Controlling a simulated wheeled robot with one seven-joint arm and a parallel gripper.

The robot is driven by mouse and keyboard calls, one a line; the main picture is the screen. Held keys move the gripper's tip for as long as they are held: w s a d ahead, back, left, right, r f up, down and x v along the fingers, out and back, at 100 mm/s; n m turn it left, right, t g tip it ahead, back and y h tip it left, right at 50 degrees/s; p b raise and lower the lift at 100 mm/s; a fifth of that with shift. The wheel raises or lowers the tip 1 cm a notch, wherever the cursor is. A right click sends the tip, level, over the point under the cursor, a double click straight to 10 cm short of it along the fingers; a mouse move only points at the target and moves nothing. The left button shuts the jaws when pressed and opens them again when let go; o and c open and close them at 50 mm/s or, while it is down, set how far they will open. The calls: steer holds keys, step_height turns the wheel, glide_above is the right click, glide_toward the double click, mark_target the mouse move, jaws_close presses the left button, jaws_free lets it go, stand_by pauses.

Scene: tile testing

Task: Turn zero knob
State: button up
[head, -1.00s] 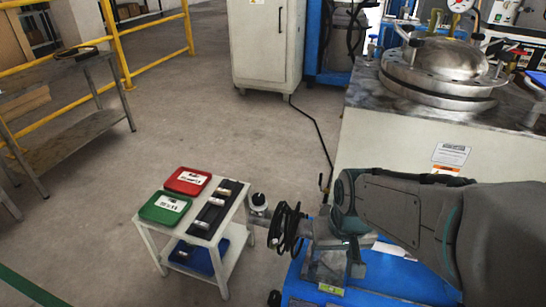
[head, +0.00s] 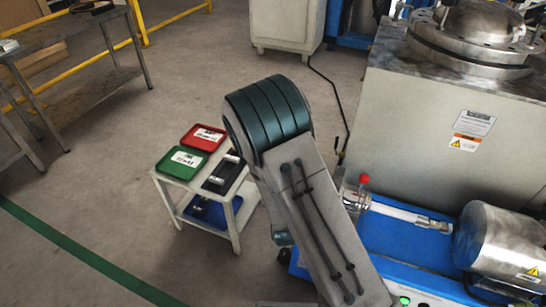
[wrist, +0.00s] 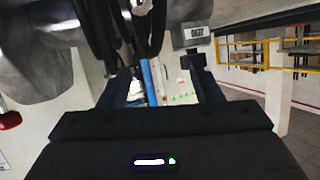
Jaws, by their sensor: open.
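No knob that I can identify for certain as the zero knob shows in either view. In the wrist view, my gripper (wrist: 163,78) is open, with its two dark fingers apart and nothing held between them. Beyond the fingers is a pale panel (wrist: 180,88) with small green and red marks, too small and blurred to make out. A grey box with a small display (wrist: 192,36) is at the upper middle, just above the right finger. In the head view, my arm fills the middle and my gripper is hidden.
A blue bench (head: 400,240) with a red-topped fitting (head: 365,181) and a metal cylinder (head: 505,243) stands at the right, below a large vessel (head: 480,40). A small white cart (head: 236,226) holds a red tray (head: 204,138) and a green tray (head: 183,162). Floor at left is open.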

steer(key=w+a+n+t+b, duration=0.1)
steer(key=w, duration=0.3)
steer(key=w+a+n+t+y+b, duration=0.1)
steer(key=w+a, duration=0.1)
steer(key=w, duration=0.1)
steer(key=w+a+t+y+b, duration=0.1)
steer(key=w+a+b, duration=0.1)
steer(key=w, duration=0.2)
steer(key=shift+w+r+n+t, duration=0.15)
steer(key=shift+w+n+t, duration=0.15)
steer(key=shift+n+t, duration=0.1)
steer(key=c, duration=1)
